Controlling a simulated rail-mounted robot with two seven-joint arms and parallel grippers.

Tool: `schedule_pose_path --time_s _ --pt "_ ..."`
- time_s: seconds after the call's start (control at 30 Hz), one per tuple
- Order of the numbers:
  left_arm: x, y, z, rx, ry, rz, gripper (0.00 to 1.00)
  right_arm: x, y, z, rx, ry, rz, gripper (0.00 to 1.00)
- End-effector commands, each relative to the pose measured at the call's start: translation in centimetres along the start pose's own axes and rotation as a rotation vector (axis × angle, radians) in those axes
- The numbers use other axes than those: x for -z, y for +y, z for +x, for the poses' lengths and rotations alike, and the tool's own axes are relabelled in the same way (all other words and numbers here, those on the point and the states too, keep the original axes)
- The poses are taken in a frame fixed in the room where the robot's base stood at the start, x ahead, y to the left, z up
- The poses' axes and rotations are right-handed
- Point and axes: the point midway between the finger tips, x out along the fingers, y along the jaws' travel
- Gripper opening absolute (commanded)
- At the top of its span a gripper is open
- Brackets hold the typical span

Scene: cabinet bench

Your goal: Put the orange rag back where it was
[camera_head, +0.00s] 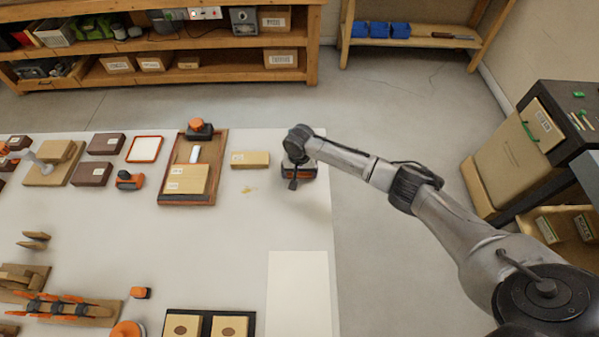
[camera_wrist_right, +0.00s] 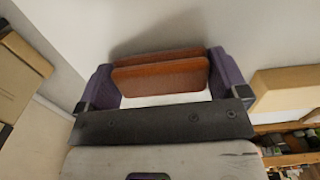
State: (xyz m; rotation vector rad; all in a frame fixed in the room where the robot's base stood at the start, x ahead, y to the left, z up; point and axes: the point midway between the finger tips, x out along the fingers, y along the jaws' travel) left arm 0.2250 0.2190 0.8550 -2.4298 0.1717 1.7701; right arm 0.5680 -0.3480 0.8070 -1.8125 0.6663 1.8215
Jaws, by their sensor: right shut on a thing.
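My right gripper (camera_head: 298,172) is over the right side of the white table, close to its edge, pointing down. In the right wrist view its two purple fingers (camera_wrist_right: 160,85) are shut on a folded orange-brown piece (camera_wrist_right: 165,76), which looks like the orange rag. It shows as two parallel layers, one behind the other. In the head view the wrist hides most of it. I cannot tell whether it touches the table. My left gripper is not in view.
A labelled tan block (camera_head: 250,159) lies left of the right gripper, with a yellowish smear (camera_head: 249,189) in front. Further left is a wooden tray (camera_head: 187,199) with a block. A white sheet (camera_head: 299,290) lies nearer. An orange-rimmed tray (camera_head: 131,158) stands farther left.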

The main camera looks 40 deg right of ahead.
Motion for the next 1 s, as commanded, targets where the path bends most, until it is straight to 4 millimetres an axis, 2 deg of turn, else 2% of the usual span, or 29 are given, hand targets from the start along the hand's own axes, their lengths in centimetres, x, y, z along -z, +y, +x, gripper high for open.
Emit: schedule_pose_path --time_s 0.27,0.3,0.37,0.67,0.77,1.0 --pt "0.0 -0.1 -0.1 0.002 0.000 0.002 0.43 0.0 0.0 0.2 0.000 -0.001 0.001 0.74" --pt "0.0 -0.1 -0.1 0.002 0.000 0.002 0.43 0.0 0.0 0.3 0.000 -0.001 0.001 0.93" --pt "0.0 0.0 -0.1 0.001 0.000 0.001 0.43 0.0 0.0 0.3 0.000 -0.001 0.000 0.99" --pt "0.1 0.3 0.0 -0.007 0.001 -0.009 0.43 0.1 0.0 -0.1 0.000 0.001 0.000 1.00" --pt "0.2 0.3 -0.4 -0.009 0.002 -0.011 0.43 0.1 0.0 -1.2 0.000 0.001 0.000 1.00" --pt "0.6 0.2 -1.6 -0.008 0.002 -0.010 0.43 0.1 0.0 -5.7 0.002 0.002 0.000 1.00"
